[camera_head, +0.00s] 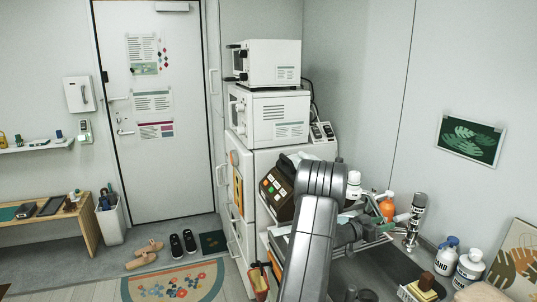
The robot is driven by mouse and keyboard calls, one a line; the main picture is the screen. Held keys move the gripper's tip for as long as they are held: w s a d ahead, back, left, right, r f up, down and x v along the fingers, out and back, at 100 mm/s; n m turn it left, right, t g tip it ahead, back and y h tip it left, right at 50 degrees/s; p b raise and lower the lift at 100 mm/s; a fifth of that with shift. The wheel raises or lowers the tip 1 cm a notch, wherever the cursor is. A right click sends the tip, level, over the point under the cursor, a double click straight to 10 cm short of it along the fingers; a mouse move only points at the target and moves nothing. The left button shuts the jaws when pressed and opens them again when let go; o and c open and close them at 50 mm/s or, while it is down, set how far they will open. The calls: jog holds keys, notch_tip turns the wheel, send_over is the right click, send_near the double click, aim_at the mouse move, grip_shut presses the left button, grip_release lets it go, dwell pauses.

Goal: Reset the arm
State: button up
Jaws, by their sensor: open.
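My arm rises from the bottom centre, bends at a grey elbow in the middle of the view, and reaches right. My gripper (410,246) appears small at the arm's far end, pointing down over the dark counter (385,268). It looks open, and I see nothing between its fingers. My upper arm hides part of the counter and what stands behind it.
White appliances (268,117) are stacked left of my arm, with a dark button machine (278,190) beside it. An orange bottle (387,209) stands near my forearm. Shoes (183,243) and a mat (175,283) lie on the floor.

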aim_at(407, 216)
jog(key=p+x, duration=0.2)
jog(key=x, duration=0.8)
jog(key=shift+d, duration=0.1)
jog(key=shift+d+f+t, duration=0.15)
jog(key=shift+f+t, duration=0.05)
jog(key=shift+t, duration=0.1)
jog(key=shift+s+r+n+t+y+b, duration=0.1)
jog(key=shift+s+n+t+y+b, duration=0.2)
jog(key=shift+n+t+y+b, duration=0.25)
jog(key=shift+r, duration=0.15)
